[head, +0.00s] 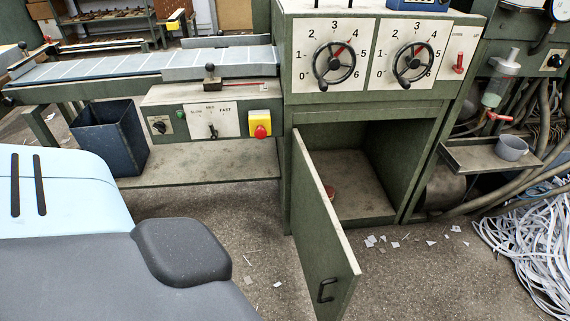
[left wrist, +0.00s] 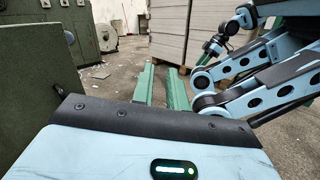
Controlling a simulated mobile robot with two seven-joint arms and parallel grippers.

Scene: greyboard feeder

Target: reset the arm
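My left gripper (left wrist: 163,88) shows in the left wrist view as two green fingers pointing away. They stand apart with bare floor between them, so it is open and empty. The blue links of my right arm (left wrist: 255,85) reach in from the right of that view, to the right of the left gripper. Neither gripper shows in the head view.
A green machine cabinet (head: 300,160) has its door (head: 322,235) swung open into the floor space. A dark bin (head: 110,138) stands left, a grey cup (head: 511,148) on a shelf right, above paper strips (head: 530,240). Stacked grey board (left wrist: 205,35) stands behind the left gripper.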

